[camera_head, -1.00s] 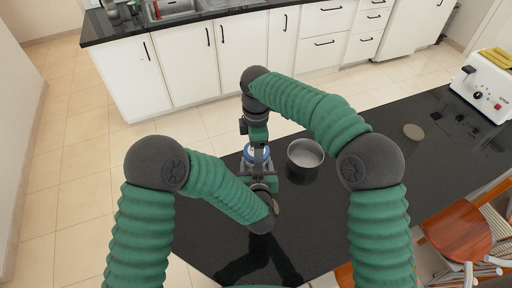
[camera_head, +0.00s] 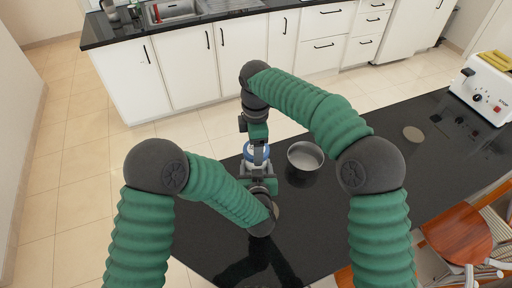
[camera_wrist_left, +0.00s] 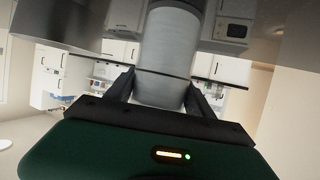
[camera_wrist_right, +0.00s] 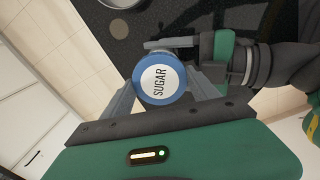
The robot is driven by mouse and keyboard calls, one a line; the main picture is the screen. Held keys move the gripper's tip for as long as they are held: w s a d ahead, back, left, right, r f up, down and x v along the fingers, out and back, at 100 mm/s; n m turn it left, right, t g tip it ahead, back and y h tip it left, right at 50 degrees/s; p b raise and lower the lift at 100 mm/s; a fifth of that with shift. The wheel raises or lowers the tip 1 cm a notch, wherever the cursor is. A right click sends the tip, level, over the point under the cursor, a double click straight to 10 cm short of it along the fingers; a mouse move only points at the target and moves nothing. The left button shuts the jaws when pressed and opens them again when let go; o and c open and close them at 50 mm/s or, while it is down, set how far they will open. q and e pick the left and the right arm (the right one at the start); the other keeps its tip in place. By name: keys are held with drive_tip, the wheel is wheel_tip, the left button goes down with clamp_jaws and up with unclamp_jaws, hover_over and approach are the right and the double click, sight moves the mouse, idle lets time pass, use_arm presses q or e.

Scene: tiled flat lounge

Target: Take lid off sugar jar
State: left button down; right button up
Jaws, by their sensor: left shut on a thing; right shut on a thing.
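The sugar jar (camera_wrist_left: 168,45) is a pale grey cylinder standing on the black table. Its round lid (camera_wrist_right: 160,78) has a blue rim and a white top marked SUGAR. In the head view the blue lid (camera_head: 250,152) shows partly behind my arms. My left gripper (camera_wrist_left: 160,95) is shut on the jar body from the near side. My right gripper (camera_wrist_right: 163,92) comes from above and is shut on the lid, one finger on each side. Whether there is a gap between lid and jar is hidden.
A grey metal pot (camera_head: 305,157) stands just right of the jar, close to my right arm. A white toaster (camera_head: 484,90) and a small round disc (camera_head: 413,134) are farther right on the table (camera_head: 380,200). Wooden chairs (camera_head: 458,235) stand at the right front.

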drive_tip(key=shift+r, duration=2)
use_arm(q)
drive_tip(key=shift+c, duration=1.4)
unclamp_jaws()
drive_tip(key=shift+s, duration=0.1)
